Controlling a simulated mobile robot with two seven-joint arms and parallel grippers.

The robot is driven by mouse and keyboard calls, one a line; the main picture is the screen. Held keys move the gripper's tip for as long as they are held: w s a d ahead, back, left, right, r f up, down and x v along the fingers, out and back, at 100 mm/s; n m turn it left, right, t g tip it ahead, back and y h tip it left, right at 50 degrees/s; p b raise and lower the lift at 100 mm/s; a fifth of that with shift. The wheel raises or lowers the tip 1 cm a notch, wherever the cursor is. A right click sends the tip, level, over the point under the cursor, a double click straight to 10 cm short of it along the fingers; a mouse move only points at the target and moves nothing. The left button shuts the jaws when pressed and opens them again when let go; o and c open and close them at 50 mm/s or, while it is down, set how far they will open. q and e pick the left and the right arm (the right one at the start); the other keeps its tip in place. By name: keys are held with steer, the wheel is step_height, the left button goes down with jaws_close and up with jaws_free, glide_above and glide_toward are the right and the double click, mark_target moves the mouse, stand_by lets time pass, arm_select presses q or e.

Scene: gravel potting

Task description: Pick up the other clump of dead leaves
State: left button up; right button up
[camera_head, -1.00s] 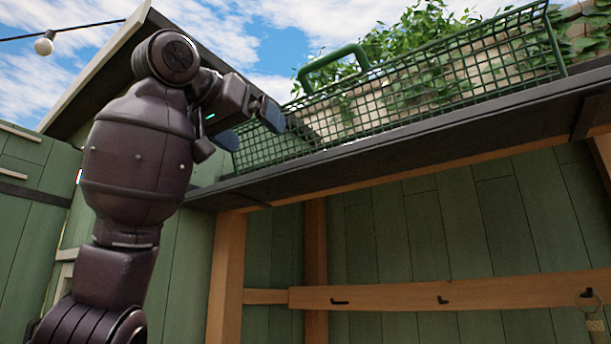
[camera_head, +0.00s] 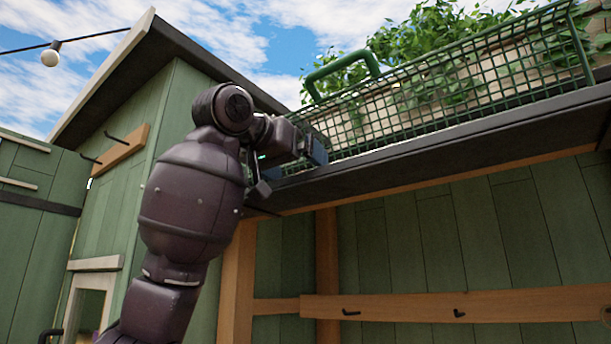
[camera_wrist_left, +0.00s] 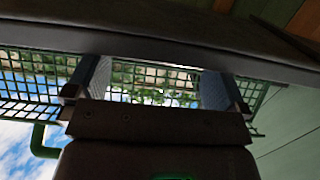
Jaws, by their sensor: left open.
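No clump of dead leaves can be made out in either view. A green wire-mesh basket (camera_head: 440,92) with a green handle (camera_head: 340,74) stands on a dark shelf (camera_head: 430,150), seen from below. My left gripper (camera_head: 303,150) is at the basket's left end, close to the shelf's front edge, and it overlaps the mesh in the picture. In the left wrist view my left gripper (camera_wrist_left: 155,88) has its two fingers wide apart with nothing between them. Mesh and green leaves show behind the gap. I cannot tell whether the fingers touch the mesh. My right gripper is not in view.
Green leafy plants (camera_head: 440,45) rise in and behind the basket. The shelf edge also runs across the top of the left wrist view (camera_wrist_left: 170,45). Below it are a wooden rail (camera_head: 450,308) with hooks and green plank walls. A light bulb (camera_head: 51,54) hangs at upper left.

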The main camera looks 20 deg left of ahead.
arm_select(q)
steer(key=shift+w+d, duration=0.25)
steer(key=shift+w, duration=0.4)
steer(key=shift+w+f, duration=0.1)
steer(key=shift+w, duration=0.1)
steer(key=shift+s, duration=0.1)
steer(key=shift+c, duration=0.8)
steer(key=c, duration=0.6)
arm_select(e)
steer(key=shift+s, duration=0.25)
